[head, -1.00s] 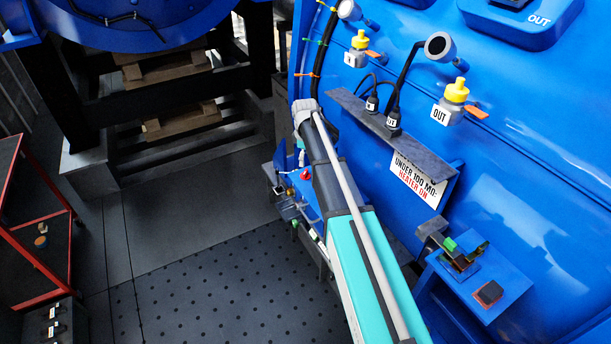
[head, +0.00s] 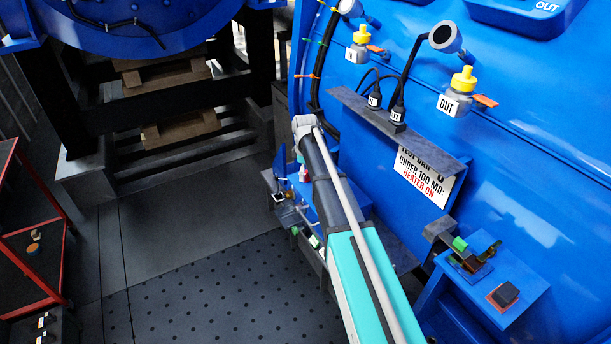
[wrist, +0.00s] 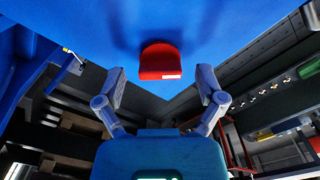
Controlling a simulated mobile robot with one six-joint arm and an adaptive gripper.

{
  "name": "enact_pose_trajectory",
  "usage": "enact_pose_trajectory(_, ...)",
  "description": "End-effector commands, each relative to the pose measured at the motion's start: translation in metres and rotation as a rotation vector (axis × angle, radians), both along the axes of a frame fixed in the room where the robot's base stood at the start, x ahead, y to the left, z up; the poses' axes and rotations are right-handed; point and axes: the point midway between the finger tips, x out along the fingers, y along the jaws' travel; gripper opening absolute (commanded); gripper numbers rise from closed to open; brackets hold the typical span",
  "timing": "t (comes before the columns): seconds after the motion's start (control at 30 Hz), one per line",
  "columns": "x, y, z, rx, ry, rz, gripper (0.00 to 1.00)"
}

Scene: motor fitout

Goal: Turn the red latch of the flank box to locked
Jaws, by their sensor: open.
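The red latch (wrist: 160,60) is in the upper middle of the wrist view, with a blunt rounded shape and a small white mark on its lower edge. It sits against a blue surface (wrist: 85,45), which I take to be the flank box. My gripper (wrist: 161,75) is open, with one finger on each side of the latch in the picture and a gap on both sides. I see no contact. In the head view my arm hides most of the place around the latch, and the gripper's fingers are not clear there.
A grey shelf (head: 390,128) with black plugs and a warning sign (head: 424,176) are on the blue motor wall, right of my arm. A blue bracket box (head: 520,275) juts out lower right. A red-framed cart (head: 35,260) stands far left. The dotted floor (head: 210,295) is clear.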

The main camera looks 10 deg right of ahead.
Motion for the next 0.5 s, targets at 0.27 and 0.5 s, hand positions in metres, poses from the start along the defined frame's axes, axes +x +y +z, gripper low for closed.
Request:
enact_pose_trajectory(0.27, 0.0000, 0.0000, -0.0008, 0.000, 0.000, 0.000, 0.89)
enact_pose_trajectory(0.5, 0.0000, 0.0000, -0.0008, 0.000, 0.000, 0.000, 0.57)
